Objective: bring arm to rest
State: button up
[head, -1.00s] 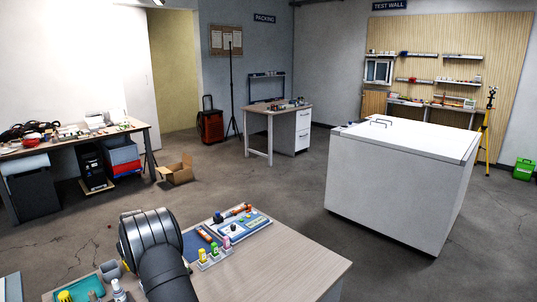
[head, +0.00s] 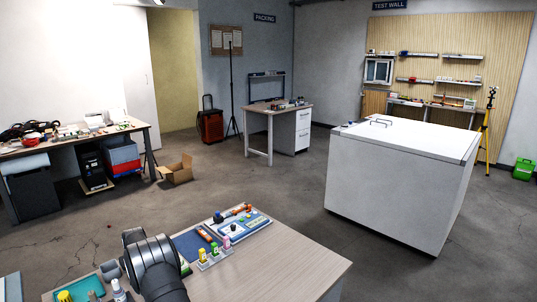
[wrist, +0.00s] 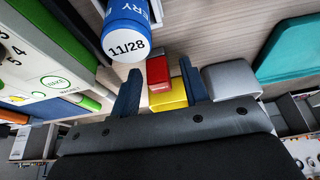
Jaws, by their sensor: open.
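My gripper (wrist: 160,66) is open in the wrist view, with its two dark blue fingers apart. No object is clamped between them. A red block (wrist: 158,72) and a yellow block (wrist: 168,94) show beyond the gap between the fingers. A blue cylinder (wrist: 124,12) with a white end marked 11/28 is close by on the upper left. In the head view my arm stands over the near left part of the wooden bench (head: 300,265), and its gripper is hidden behind my own links.
A blue panel (head: 257,222), an orange cylinder (head: 206,235) and several small coloured bottles (head: 214,249) are right of my arm. A teal tray (head: 82,290) is at left; a grey block (wrist: 231,80) shows in the wrist view. The bench's right part is clear.

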notch_tip(320, 180, up, 4)
jog(key=shift+w+d+r, duration=0.15)
jog(key=shift+r, duration=0.05)
jog(key=d+r, duration=0.2)
jog(key=w+d+r, duration=0.1)
jog(key=d+r, duration=0.1)
jog(key=d, duration=0.1)
jog(key=w+d+r, duration=0.1)
jog(key=d+r, duration=0.1)
jog(key=d, duration=0.1)
jog(key=shift+d+r, duration=0.1)
jog(key=shift+d, duration=0.05)
jog(key=shift+f, duration=2.8)
notch_tip(320, 180, up, 6)
jog(key=d, duration=0.2)
jog(key=a+f, duration=0.2)
jog(key=s+a+f, duration=0.1)
jog(key=a, duration=0.2)
jog(key=s+a+f, duration=0.1)
jog(key=a+f, duration=0.1)
jog(key=a, duration=0.1)
jog(key=shift+a+f, duration=0.25)
jog(key=shift+f, duration=0.1)
